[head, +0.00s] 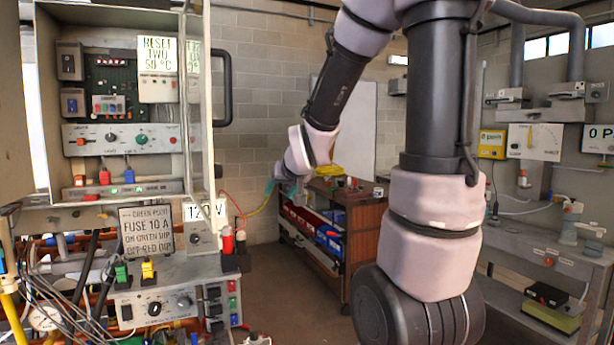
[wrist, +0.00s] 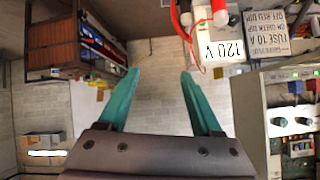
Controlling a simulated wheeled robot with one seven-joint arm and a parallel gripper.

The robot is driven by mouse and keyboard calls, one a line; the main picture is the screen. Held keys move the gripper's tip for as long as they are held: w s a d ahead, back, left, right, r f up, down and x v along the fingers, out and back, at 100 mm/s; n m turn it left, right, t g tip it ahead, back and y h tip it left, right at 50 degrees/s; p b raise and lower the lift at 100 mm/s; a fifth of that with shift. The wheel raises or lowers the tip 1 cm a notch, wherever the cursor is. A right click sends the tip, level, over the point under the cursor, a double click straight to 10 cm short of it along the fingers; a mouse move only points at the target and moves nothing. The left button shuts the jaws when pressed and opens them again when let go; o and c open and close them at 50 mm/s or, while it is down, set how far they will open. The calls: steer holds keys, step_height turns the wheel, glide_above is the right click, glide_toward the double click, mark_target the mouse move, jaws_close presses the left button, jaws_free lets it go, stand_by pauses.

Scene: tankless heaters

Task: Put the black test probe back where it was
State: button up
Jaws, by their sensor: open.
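My gripper (wrist: 160,75) is open, with two teal fingers and nothing between them in the wrist view. In the head view my gripper (head: 272,188) is small and partly blurred, in front of the brick wall and left of the brown cart. I cannot make out the black test probe for certain in either view. A red probe-like piece (head: 227,241) stands upright beside the 120 V box (head: 201,238), with a dark shape right next to it. In the wrist view the 120 V box (wrist: 222,50) is upside down, right of my fingers and apart from them.
An open heater cabinet (head: 120,120) with its door swung out stands at the left, above a control box (head: 155,305) and loose cables. A brown cart (head: 355,240) with coloured bins stands behind. A grey bench (head: 560,255) is at the right. The floor between is clear.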

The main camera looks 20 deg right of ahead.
steer(key=s+a+r+m+g+y, duration=0.1)
steer(key=s+r+g, duration=0.1)
steer(key=s, duration=0.8)
steer(key=s+r+g+y, duration=0.1)
steer(key=s+r, duration=0.4)
steer(key=s, duration=0.6)
steer(key=shift+s+a+r+m+g, duration=0.15)
steer(key=shift+s+a+m+g, duration=0.05)
steer(key=shift+a+m+g, duration=0.2)
stand_by(0.5)
